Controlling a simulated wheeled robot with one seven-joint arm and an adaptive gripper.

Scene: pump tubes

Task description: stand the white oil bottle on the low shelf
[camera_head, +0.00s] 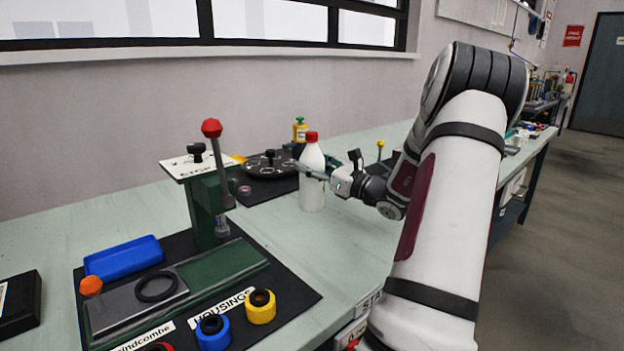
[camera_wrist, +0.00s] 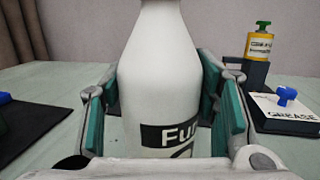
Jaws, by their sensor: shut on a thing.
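The white oil bottle (camera_head: 312,180) with a red cap stands upright on the pale green bench in the head view. In the wrist view the bottle (camera_wrist: 160,85) fills the middle, with a black label on its lower front. My gripper (camera_head: 322,174) is shut on the bottle's body, one finger on each side; the fingers (camera_wrist: 162,118) have teal pads. The bottle's base appears at or very near the bench top; I cannot tell whether it touches. The low shelf cannot be made out for certain in either view.
A green lever press (camera_head: 205,195) with a red knob stands left of the bottle. A yellow grease container (camera_head: 300,130) stands behind the bottle. Bare bench (camera_head: 345,240) lies in front.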

